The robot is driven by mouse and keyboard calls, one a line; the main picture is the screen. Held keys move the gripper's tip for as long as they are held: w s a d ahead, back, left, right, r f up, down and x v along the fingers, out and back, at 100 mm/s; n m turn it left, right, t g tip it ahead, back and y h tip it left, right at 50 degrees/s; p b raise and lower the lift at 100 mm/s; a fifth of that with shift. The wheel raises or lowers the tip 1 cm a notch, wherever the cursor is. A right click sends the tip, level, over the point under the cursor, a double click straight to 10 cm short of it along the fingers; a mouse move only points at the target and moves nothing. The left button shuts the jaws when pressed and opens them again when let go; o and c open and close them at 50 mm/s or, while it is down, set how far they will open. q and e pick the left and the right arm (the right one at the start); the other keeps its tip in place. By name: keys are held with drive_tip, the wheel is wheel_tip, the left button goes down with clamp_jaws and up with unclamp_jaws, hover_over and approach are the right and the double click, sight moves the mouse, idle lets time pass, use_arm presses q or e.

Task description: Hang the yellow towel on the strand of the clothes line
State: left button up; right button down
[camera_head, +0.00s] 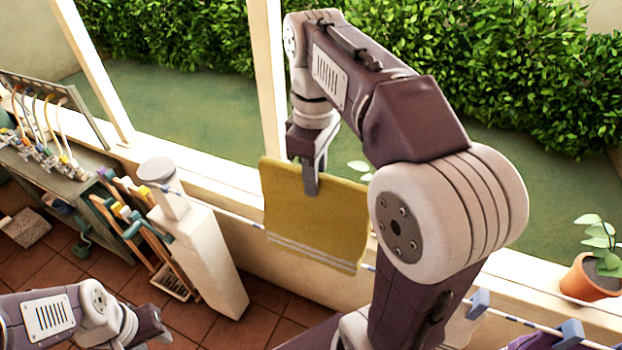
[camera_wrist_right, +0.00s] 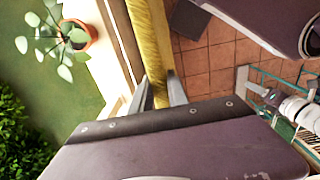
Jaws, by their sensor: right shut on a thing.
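The yellow towel (camera_head: 318,225), with pale stripes near its lower edge, hangs spread out from my right gripper (camera_head: 311,188). That gripper is shut on its upper part. The right wrist view shows the towel (camera_wrist_right: 150,40) almost edge-on between the two grey fingers (camera_wrist_right: 158,95). The clothes line strand (camera_head: 520,322) runs from the left post down to the lower right. The towel hides a stretch of it, and I cannot tell whether the towel is over it or only in front. My left gripper (camera_head: 150,326) is at the lower left, away from the towel; its jaws are unclear.
Blue pegs (camera_head: 480,302) sit on the strand at the lower right. A potted plant (camera_head: 590,278) stands on the ledge there. White uprights (camera_head: 268,80) rise behind the towel.

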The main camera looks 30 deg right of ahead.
drive_tip(key=shift+w+d+p, duration=0.45)
drive_tip(key=shift+w+d, duration=0.25)
drive_tip(key=shift+d, duration=0.35)
wheel_tip(320, 180, down, 28)
drive_tip(key=b, duration=2.2)
drive_tip(key=shift+f, duration=0.25)
drive_tip(key=c, duration=1.2)
unclamp_jaws()
